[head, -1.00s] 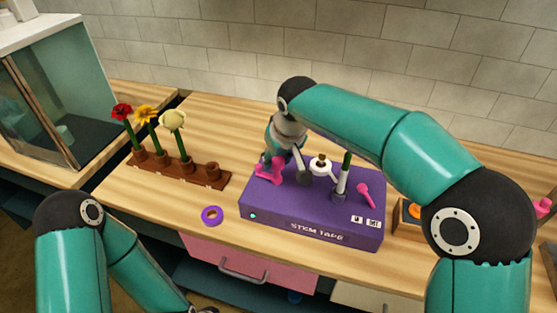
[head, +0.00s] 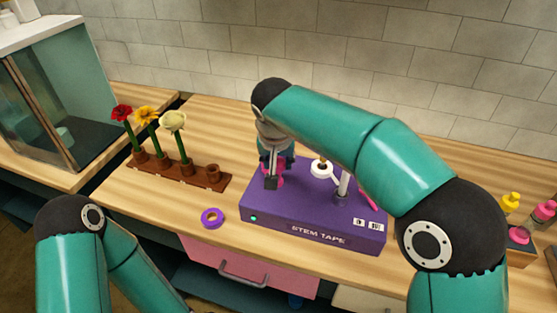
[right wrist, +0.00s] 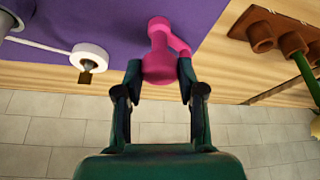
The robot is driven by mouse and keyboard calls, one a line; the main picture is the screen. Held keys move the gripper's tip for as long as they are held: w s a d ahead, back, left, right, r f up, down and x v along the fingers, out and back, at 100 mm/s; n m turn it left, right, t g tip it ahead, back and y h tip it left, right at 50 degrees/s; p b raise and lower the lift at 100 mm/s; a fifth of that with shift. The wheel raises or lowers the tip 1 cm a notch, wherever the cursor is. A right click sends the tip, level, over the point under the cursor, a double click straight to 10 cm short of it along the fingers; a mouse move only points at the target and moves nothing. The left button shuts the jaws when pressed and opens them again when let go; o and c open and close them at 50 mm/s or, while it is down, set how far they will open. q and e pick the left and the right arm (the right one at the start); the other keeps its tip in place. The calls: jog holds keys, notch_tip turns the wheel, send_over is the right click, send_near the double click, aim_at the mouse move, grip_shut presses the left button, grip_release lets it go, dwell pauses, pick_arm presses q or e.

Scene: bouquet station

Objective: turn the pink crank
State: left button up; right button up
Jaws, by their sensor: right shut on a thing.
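The purple stem tape machine (head: 300,222) stands on the wooden counter. Its pink crank (head: 281,174) is at the left end of the top, partly hidden by my right gripper (head: 272,181). In the right wrist view the crank (right wrist: 160,38) shows as a pink arm with a rounded knob. The fingers of my right gripper (right wrist: 161,76) are shut on that knob, one on each side. My left arm is at the lower left in the head view, its gripper out of view.
A white tape roll (head: 321,170), a grey post (head: 342,187) and a pink lever (head: 368,200) are on the machine. A purple ring (head: 212,217) lies to its left. A brown flower rack (head: 200,181) with three flowers stands further left. My right arm covers the machine's back right.

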jog(key=o, duration=1.1)
jog(key=v, duration=1.2)
